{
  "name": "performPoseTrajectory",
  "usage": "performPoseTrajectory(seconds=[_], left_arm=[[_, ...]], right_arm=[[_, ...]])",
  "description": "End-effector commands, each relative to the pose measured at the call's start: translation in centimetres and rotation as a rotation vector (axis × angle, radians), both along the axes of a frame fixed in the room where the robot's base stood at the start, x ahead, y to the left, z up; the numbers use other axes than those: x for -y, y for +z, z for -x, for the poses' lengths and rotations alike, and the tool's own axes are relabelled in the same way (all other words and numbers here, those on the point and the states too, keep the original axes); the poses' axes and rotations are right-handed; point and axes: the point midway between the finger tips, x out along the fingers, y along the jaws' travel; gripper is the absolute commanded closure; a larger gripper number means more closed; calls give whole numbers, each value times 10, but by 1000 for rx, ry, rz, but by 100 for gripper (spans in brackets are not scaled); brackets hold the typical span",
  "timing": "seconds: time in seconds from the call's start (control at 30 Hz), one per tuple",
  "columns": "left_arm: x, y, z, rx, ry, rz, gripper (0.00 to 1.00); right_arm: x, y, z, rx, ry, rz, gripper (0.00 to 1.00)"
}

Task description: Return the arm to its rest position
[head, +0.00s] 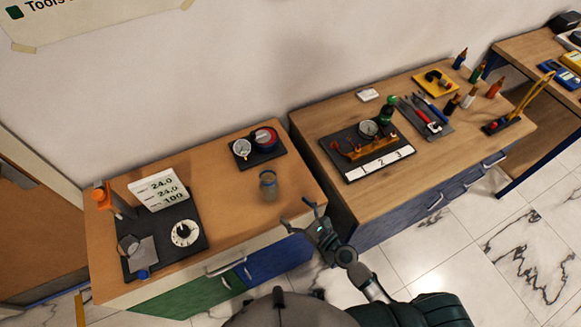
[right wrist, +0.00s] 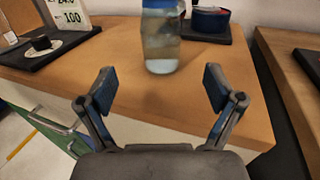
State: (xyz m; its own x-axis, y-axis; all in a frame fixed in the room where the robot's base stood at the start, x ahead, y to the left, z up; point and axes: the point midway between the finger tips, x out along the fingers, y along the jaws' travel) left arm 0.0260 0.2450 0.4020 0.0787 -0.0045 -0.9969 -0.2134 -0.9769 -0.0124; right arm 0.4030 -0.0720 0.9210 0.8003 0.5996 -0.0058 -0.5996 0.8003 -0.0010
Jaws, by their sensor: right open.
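My right gripper (head: 304,218) is open and empty at the front right corner of the left bench (head: 235,213). In the right wrist view its two fingers (right wrist: 158,92) are spread wide. A clear jar (head: 268,184) with a blue top band stands upright on the bench; in the right wrist view this jar (right wrist: 161,40) is beyond the fingers, apart from them. My right arm (head: 372,284) reaches up from the bottom of the head view. My left gripper is not seen.
A black tray (head: 247,161) with gauges lies behind the jar. A dark plate (head: 190,246) with a number card (head: 160,190) and dial is at left. The right bench (head: 345,199) holds a gauge rig (head: 372,150), tools and bottles. A gap separates the benches.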

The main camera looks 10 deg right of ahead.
Motion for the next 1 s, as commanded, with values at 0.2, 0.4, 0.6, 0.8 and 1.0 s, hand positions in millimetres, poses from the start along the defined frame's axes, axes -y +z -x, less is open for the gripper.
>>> performPoseTrajectory(seconds=[0.2, 0.4, 0.6, 0.8, 1.0], left_arm=[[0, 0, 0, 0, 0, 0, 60], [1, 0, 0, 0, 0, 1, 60], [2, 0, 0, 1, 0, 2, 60], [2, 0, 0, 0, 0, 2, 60], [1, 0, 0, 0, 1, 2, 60]], right_arm=[[0, 0, 0, 3, 2, 6, 8], [-20, -2, 27, 217, 141, 373, 8], [-15, -44, 82, 660, 528, 1254, 8], [39, -81, 118, 858, 951, 1809, 8], [96, -95, 150, 903, 1364, 2074, 8]])
